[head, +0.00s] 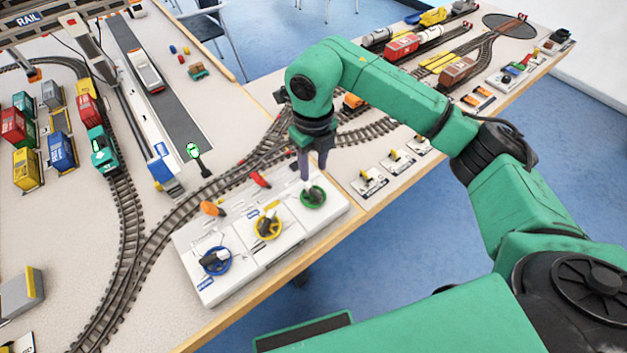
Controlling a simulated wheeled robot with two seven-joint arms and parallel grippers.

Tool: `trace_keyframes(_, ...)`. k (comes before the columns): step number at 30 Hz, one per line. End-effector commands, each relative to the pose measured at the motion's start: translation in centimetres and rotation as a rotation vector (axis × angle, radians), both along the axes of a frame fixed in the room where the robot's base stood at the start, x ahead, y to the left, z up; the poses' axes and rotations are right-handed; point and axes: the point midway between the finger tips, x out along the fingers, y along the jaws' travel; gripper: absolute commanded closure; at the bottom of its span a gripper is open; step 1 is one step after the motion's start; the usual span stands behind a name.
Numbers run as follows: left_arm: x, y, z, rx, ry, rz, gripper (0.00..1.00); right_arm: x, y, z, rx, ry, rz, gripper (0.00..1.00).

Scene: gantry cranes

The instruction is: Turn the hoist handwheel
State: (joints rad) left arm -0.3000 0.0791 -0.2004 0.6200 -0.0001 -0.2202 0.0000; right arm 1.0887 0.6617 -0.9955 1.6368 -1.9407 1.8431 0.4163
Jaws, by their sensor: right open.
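A white control panel (205,285) near the table's front edge carries three handwheels: a blue one (215,262), a yellow one (268,226) and a green one (313,196). Each has a dark part across its middle. The labels are too small to read, so I cannot tell which is the hoist handwheel. My right gripper (313,170) is open and points down just above the green handwheel, at its far side in the picture. I cannot tell whether the fingers touch it. My left gripper is not in view.
An orange lever (211,209) and a red lever (260,179) stand behind the handwheels. Curved model tracks (180,215) pass behind the panel. A small green-topped signal (194,152) stands on the table. Several small switches (370,181) lie right of the panel.

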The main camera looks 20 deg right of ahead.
Motion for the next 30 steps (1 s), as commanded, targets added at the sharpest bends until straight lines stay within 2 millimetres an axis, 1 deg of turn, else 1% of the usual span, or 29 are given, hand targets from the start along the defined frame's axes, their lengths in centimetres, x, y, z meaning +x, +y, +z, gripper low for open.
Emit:
trace_keyframes(1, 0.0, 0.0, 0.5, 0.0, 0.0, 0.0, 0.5, -0.1, 0.0, -1.2, 0.0, 0.005, -0.001, 0.55)
trace_keyframes(3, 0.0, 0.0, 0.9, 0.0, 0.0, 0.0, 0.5, -0.2, 0.0, -3.1, -0.001, 0.005, 0.001, 0.55)
trace_keyframes(6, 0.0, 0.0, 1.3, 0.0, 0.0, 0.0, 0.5, -0.1, 0.0, -5.5, 0.001, 0.004, -0.001, 0.55)
trace_keyframes(9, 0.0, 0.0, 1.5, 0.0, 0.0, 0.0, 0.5, 0.0, 0.0, -7.3, 0.001, 0.002, 0.0, 0.55)
trace_keyframes(13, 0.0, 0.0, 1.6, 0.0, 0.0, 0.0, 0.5, 0.0, 0.1, -8.5, 0.002, -0.001, 0.001, 0.55)
trace_keyframes(20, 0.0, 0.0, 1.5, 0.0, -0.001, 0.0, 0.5, 0.0, 0.0, -8.6, 0.002, -0.002, 0.001, 0.55)
trace_keyframes(21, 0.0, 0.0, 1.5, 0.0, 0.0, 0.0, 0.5, 0.0, 0.0, -8.6, 0.002, -0.002, 0.001, 0.7)
trace_keyframes(23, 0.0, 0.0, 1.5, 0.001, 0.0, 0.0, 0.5, 0.0, 0.0, -8.6, 0.001, -0.003, 0.001, 0.93)
trace_keyframes(24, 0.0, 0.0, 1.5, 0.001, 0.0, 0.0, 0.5, 0.0, 0.0, -8.6, 0.002, -0.002, 0.001, 1.0)
trace_keyframes(30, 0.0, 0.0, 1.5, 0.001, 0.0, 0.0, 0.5, 0.0, 0.0, -8.6, 0.002, -0.002, -0.001, 1.0)
